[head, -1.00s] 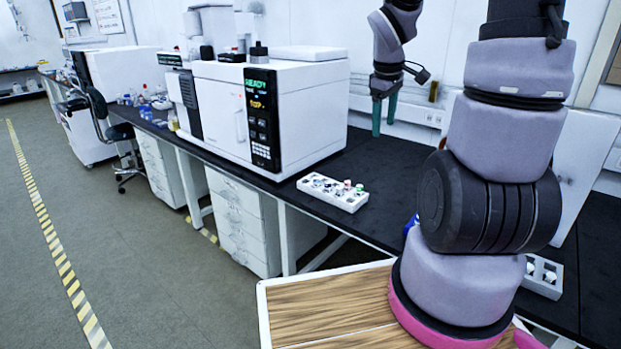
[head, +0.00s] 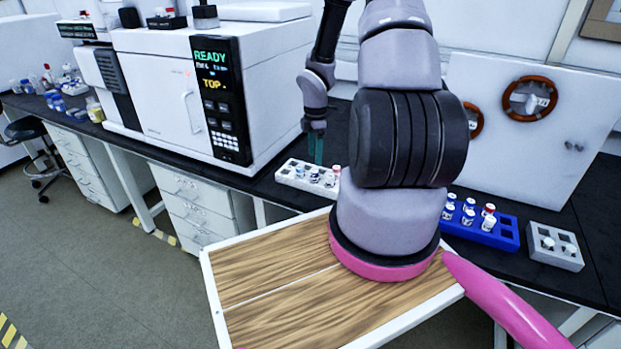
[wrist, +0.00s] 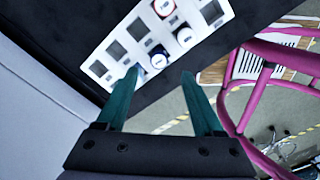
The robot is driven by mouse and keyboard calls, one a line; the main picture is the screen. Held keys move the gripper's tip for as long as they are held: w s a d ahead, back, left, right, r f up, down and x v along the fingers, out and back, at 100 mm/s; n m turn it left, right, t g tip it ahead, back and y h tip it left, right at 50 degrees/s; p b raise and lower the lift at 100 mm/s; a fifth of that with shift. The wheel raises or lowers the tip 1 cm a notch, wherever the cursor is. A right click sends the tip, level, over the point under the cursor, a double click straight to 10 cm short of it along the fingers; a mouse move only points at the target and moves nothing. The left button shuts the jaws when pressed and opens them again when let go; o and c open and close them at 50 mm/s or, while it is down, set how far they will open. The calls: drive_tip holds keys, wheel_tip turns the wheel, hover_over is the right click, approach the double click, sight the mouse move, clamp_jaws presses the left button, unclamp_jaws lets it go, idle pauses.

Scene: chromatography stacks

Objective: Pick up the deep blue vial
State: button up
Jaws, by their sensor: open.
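The white rack (head: 290,178) stands on the black bench, below my gripper (head: 316,147). It holds several small vials, and one has a red cap (head: 337,170). In the wrist view the rack (wrist: 115,50) shows a vial with a deep blue ring around a white top (wrist: 158,57). This vial sits at the rack's near edge, just ahead of the gap between the fingertips. My gripper also shows in the wrist view (wrist: 160,80), with its green fingers apart and nothing between them. Which vial is deep blue is too small to tell in the head view.
A red-ringed vial (wrist: 163,8) and another vial (wrist: 183,35) are close by in the rack. A large white instrument (head: 160,85) stands left of it. A blue rack (head: 500,232) with vials and a grey rack (head: 556,250) stand at the right.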

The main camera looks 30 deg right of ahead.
sight(315, 172)
wheel_tip(315, 172, down, 8)
drive_tip(key=shift+w+f, duration=0.1)
drive_tip(key=shift+w, duration=0.05)
idle(0.3)
clamp_jaws()
